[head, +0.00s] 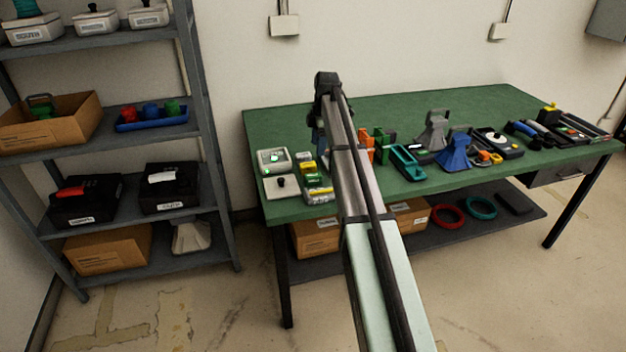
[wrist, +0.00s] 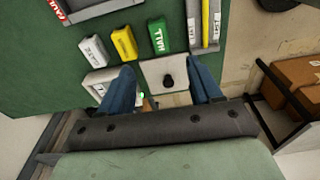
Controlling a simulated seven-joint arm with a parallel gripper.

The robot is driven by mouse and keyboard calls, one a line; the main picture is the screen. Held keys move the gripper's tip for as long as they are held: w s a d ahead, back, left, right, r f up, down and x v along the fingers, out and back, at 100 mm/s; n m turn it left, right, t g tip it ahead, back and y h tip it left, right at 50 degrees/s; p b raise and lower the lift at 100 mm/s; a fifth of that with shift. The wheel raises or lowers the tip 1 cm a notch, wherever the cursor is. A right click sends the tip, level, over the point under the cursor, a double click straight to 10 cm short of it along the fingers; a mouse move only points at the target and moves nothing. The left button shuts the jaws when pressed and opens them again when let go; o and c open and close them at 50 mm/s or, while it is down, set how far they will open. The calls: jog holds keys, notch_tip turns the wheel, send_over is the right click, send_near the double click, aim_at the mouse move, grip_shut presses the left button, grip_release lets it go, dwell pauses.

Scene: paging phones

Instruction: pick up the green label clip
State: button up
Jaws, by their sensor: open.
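The green label clip (wrist: 157,36) lies flat on the green bench top in the wrist view, with white lettering on it. A yellow clip (wrist: 124,43) and a white clip (wrist: 94,51) lie in a row to its left. My gripper (wrist: 163,68) is open, its two blue fingers apart and nothing gripped. The green clip is beyond the fingertips, near the upper middle of the view. A pale box with a black knob (wrist: 165,74) shows between the fingers. In the head view my arm covers part of the bench, and I cannot surely pick out the green clip there.
A tray (wrist: 208,25) with long yellow and grey pieces is close on the clip's right. A white unit with a green light (head: 273,160) stands at the bench's left end. Several tools crowd the bench to the right. A grey shelf (head: 215,170) stands left.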

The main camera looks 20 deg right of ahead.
send_over(313, 175)
notch_tip(313, 175, down, 8)
jog(key=shift+f, duration=2.8)
jog(key=c, duration=1)
